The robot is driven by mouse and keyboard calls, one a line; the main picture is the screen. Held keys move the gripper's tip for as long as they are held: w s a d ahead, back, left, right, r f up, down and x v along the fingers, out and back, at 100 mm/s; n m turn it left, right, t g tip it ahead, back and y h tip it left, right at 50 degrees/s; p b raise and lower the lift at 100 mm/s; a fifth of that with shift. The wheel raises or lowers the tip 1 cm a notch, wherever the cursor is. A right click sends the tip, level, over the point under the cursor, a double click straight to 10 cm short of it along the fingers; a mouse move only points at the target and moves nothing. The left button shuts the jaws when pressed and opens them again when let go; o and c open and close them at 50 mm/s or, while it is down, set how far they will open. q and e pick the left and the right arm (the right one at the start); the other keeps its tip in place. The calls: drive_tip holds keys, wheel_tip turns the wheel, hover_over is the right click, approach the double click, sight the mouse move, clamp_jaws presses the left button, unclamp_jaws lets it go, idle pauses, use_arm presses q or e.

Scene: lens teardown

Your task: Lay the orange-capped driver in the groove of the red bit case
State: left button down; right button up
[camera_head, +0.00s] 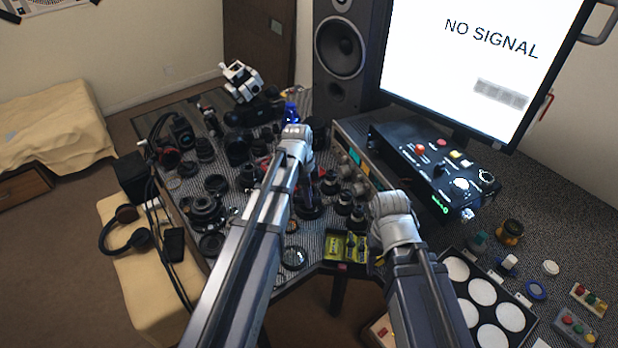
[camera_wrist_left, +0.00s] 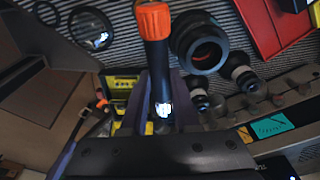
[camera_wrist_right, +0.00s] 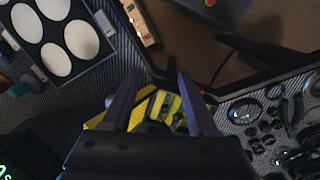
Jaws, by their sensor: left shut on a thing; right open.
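The orange-capped driver (camera_wrist_left: 158,60) has a dark shaft and an orange cap, which points to the top of the left wrist view. My left gripper (camera_head: 304,188) is shut on its shaft, between the two fingers in the left wrist view (camera_wrist_left: 160,88). The red bit case (camera_wrist_left: 263,32) is partly in view at the top right of the left wrist view, apart from the driver; its groove is not clearly visible. My right gripper (camera_wrist_right: 157,82) is open and empty, over a yellow tray with several small items.
Many black lens parts (camera_head: 205,208) crowd the striped mat. A large black ring (camera_wrist_left: 199,42) lies beside the driver in the left wrist view. The yellow tray (camera_head: 334,246) stands at the front edge. A control box (camera_head: 425,160) and a case of white discs (camera_head: 462,287) are at right.

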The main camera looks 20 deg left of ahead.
use_arm(q)
drive_tip(key=w+n, duration=0.1)
drive_tip(key=n, duration=0.2)
drive_tip(key=w+n, duration=0.2)
drive_tip(key=n, duration=0.1)
drive_tip(key=w+a+n+t, duration=0.1)
drive_tip(key=n, duration=0.2)
drive_tip(key=shift+w+r+n+y, duration=0.25)
drive_tip(key=shift+w+n+y, duration=0.05)
drive_tip(key=shift+y, duration=0.1)
drive_tip(key=w+n, duration=0.1)
drive_tip(key=n, duration=0.2)
drive_tip(key=w+n, duration=0.1)
drive_tip(key=n, duration=0.2)
drive_tip(key=w+a+n+y, duration=0.1)
drive_tip(key=w+n, duration=0.1)
drive_tip(key=n, duration=0.1)
drive_tip(key=shift+a+r+p, duration=0.1)
drive_tip(key=shift+r+p, duration=0.05)
drive_tip(key=shift+p, duration=0.2)
drive_tip(key=w+a+r+n+g, duration=0.15)
drive_tip(key=w+n, duration=0.35)
drive_tip(key=n, duration=0.8)
drive_tip(key=w+a+f+n+g, duration=0.15)
drive_tip(key=w+n, duration=0.45)
drive_tip(key=n, duration=0.6)
drive_tip(key=shift+t, duration=0.3)
drive_tip(key=f+b, duration=0.9)
drive_tip(key=shift+s, duration=0.25)
